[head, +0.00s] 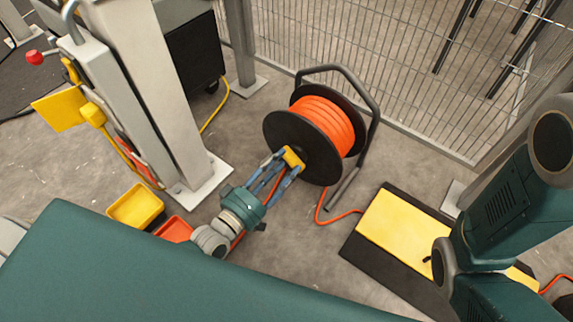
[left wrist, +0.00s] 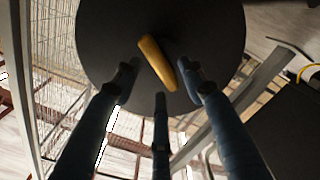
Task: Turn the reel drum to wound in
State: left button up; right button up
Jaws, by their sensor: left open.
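The reel drum has black round flanges (head: 285,135) and orange cable (head: 325,122) wound between them. It stands on the floor in a dark tubular frame (head: 372,100). A yellow handle (head: 293,158) sticks out from the near flange; in the left wrist view the handle (left wrist: 157,64) lies slanted across the dark flange (left wrist: 110,35). My left gripper (head: 284,166) is open, its blue fingers pointing at the flange, close to the yellow handle. In the left wrist view the fingertips (left wrist: 158,80) are spread around the handle; contact cannot be told. My right gripper is out of view.
Orange cable (head: 340,216) runs from the reel across the floor to a yellow-topped dark platform (head: 400,226). A mesh fence (head: 400,50) stands behind. A grey post (head: 160,90), a yellow bin (head: 136,206) and a red bin (head: 174,230) are at left.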

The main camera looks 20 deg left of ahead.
pick_arm(q)
jog(key=shift+x, duration=1.05)
grip_shut()
